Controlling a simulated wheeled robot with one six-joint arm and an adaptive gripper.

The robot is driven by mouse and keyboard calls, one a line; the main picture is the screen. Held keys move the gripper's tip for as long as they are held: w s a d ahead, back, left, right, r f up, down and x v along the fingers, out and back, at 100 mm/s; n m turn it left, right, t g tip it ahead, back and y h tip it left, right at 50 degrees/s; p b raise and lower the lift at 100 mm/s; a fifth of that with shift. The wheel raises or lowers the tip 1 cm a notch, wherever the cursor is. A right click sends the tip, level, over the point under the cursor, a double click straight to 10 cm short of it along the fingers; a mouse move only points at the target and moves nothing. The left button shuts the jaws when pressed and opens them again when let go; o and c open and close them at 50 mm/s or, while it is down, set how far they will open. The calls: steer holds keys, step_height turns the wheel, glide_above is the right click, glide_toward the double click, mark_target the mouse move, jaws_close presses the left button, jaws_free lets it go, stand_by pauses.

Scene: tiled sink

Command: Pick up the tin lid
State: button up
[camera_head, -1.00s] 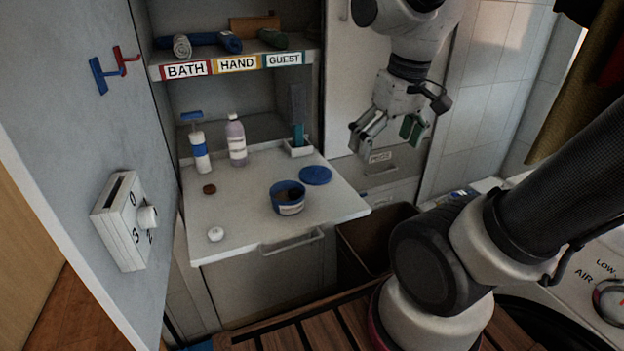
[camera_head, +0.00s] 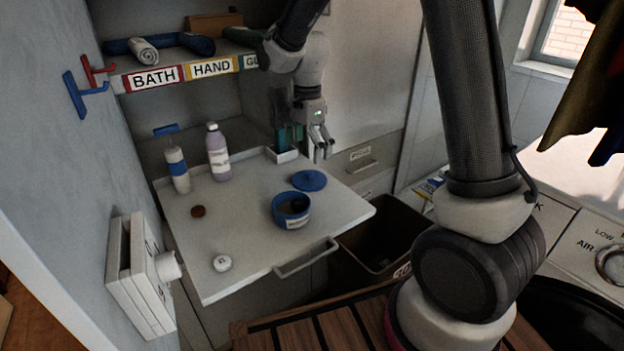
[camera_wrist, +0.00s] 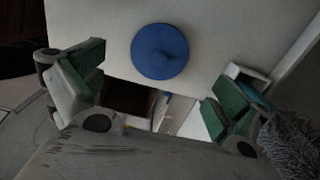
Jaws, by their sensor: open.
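The blue round tin lid (camera_head: 309,180) lies flat on the white pull-out shelf (camera_head: 240,240), behind and right of the blue open tin (camera_head: 291,211). In the wrist view the lid (camera_wrist: 159,51) shows whole, with a small knob at its middle, beyond and between the fingertips. My gripper (camera_head: 319,150) points down above the back right of the shelf, close to the lid but apart from it. In the wrist view my gripper (camera_wrist: 155,85) is open and empty, its green pads wide apart.
A holder with a teal-handled brush (camera_head: 285,155) stands at the shelf's back, close to my gripper. A pump bottle (camera_head: 176,168), a lilac bottle (camera_head: 217,155), a brown disc (camera_head: 198,211) and a white round item (camera_head: 222,263) stand left. A brown bin (camera_head: 385,240) is right.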

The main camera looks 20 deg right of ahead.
mark_target(310, 172)
step_height(310, 172, down, 8)
steer(key=shift+w+d+r, duration=0.1)
steer(key=shift+d+r, duration=0.05)
steer(key=c, duration=1.3)
